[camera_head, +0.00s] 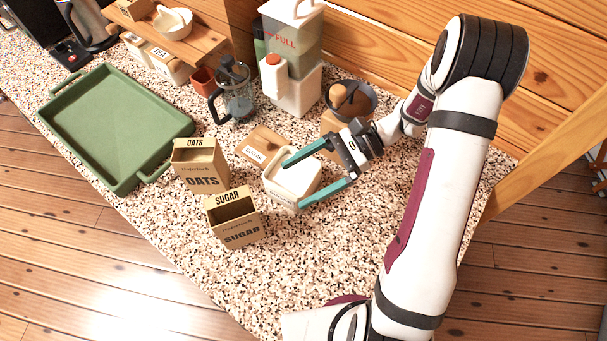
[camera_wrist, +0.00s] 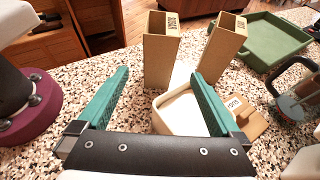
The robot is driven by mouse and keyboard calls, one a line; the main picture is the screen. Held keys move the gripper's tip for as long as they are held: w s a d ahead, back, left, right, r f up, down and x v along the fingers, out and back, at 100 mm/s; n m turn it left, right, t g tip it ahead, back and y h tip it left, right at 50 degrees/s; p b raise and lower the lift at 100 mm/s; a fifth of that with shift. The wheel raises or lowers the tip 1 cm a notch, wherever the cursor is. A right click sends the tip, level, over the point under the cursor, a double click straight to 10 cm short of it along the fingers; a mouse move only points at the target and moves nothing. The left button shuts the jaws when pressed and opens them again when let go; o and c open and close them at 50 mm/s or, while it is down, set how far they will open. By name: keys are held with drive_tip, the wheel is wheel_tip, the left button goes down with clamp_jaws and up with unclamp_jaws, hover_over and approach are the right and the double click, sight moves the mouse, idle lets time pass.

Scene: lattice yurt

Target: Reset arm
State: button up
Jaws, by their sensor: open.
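My gripper (camera_head: 318,176) has two teal fingers spread wide apart, and it is open. In the head view its fingers are over and beside a white canister (camera_head: 294,181) on the speckled counter. The canister's open top also shows between the fingers in the wrist view (camera_wrist: 180,112). I cannot tell whether a finger touches it. A wooden lid with a label (camera_head: 263,146) lies behind the canister. The gripper (camera_wrist: 155,100) holds nothing that I can see.
An open SUGAR box (camera_head: 236,222) and an OATS box (camera_head: 201,168) stand left of the canister. A green tray (camera_head: 112,125) lies further left. A glass press (camera_head: 235,95), a white-lidded container (camera_head: 297,95) and a bowl on a wooden block (camera_head: 350,98) stand behind. The front counter is clear.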

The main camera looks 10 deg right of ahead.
drive_tip(key=s+r+n+t+h, duration=0.1)
drive_tip(key=s+r+n+h, duration=0.3)
drive_tip(key=s, duration=0.4)
drive_tip(key=s+d+r+n+t+h, duration=0.1)
drive_tip(key=s+r+n+h, duration=0.4)
drive_tip(key=s+n+h, duration=0.1)
drive_tip(key=shift+s+d+r+t+h, duration=0.25)
drive_tip(key=shift+s+t+h, duration=0.25)
drive_tip(key=shift+s, duration=0.65)
